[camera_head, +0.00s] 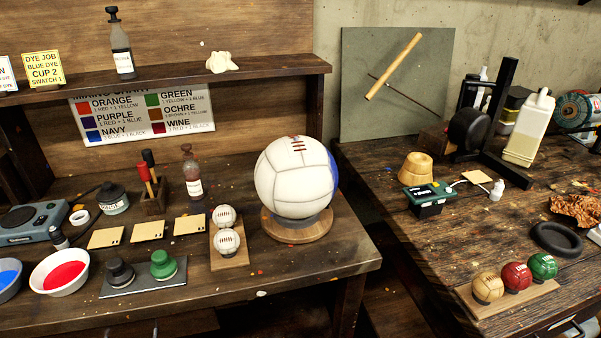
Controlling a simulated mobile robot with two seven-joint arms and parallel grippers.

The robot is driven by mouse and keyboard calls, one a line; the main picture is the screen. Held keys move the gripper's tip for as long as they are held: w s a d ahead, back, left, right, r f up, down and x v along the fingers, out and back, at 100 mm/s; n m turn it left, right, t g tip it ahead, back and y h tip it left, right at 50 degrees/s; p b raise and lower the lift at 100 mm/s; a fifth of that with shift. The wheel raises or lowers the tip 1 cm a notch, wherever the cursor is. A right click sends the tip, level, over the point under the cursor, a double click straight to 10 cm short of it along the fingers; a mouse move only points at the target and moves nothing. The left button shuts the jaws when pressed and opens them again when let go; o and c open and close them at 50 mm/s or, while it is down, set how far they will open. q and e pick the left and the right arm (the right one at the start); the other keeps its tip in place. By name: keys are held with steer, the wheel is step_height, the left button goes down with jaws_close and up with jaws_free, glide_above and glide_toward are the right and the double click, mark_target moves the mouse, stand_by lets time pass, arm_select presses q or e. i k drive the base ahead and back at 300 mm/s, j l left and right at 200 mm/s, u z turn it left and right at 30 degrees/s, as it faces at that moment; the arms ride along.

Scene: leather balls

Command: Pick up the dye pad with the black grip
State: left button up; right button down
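The dye pad with the black grip (120,273) stands upright on a dark flat plate (148,285) near the front edge of the left bench. A second pad with a green grip (163,265) stands just to its right on the same plate. Nothing covers the black-gripped pad. Neither of my grippers shows in the head view.
A white bowl of red dye (62,270) is close on the left, with a blue one (8,277) beyond. Behind lie several tan swatches (148,230). To the right are two small balls on a board (217,256) and a large white ball (294,180). Bare bench lies in front.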

mark_target(120, 275)
steer(key=u, duration=1.85)
